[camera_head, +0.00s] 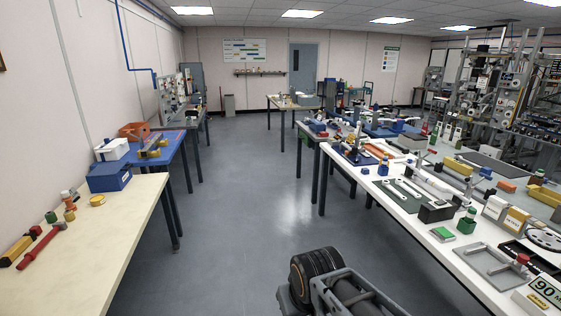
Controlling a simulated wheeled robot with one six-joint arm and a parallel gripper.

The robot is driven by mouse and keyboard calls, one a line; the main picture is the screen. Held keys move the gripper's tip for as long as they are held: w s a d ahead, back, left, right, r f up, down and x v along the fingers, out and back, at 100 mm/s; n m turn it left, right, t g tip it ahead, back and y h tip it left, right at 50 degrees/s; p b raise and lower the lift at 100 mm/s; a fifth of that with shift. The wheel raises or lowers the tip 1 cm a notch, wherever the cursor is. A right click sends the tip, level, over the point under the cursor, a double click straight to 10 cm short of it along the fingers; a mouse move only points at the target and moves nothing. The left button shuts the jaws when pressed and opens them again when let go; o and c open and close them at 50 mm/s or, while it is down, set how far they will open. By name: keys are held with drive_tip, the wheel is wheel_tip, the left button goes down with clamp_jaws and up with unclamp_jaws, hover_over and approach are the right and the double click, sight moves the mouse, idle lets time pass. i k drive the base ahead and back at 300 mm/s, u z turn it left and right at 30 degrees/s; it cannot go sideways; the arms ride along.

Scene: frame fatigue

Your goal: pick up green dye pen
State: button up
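I cannot pick out the green dye pen with certainty; things are small at this distance. Several small green things show. A slim upright green item (434,136) stands far back on the right table. A green bottle-like piece (467,222) and a flat green block (442,233) are near the front of that table. A small green piece (51,216) lies on the left table. No gripper fingers show in this view.
A long white table (385,213) crowded with tools and trays runs along the right. A cream table (118,222) and a blue-topped bench (168,163) line the left wall. The grey floor (248,200) between them is clear. Machinery racks (500,95) stand at the back right.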

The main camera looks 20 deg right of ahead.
sight(471, 213)
drive_tip(key=z, duration=1)
drive_tip(key=i, duration=0.95)
drive_tip(key=z, duration=1)
drive_tip(key=i, duration=1.1)
drive_tip(key=z, duration=0.25)
